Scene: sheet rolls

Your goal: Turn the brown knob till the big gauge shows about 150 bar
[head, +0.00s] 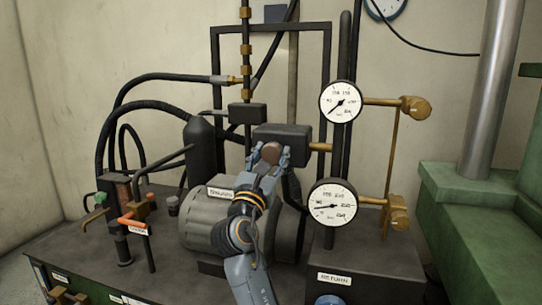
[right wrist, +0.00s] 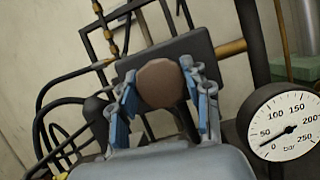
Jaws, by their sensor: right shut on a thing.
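The brown knob (head: 271,150) is on the front of a dark block on the machine. It shows as a round brown face in the right wrist view (right wrist: 163,83). My right gripper (head: 271,156) has its fingers on both sides of the knob and is shut on it; the blue-padded fingers (right wrist: 163,100) flank it in the wrist view. The big gauge (head: 333,202) is the lower white dial, right of and below the knob. In the wrist view, the big gauge (right wrist: 286,122) has its needle between 0 and 50 bar. My left gripper is not in view.
A grey motor (head: 205,225) lies below the knob. Black hoses (head: 130,95) and an orange-handled valve (head: 133,222) are at the left. Brass fittings (head: 415,108) and green machinery (head: 465,215) are at the right.

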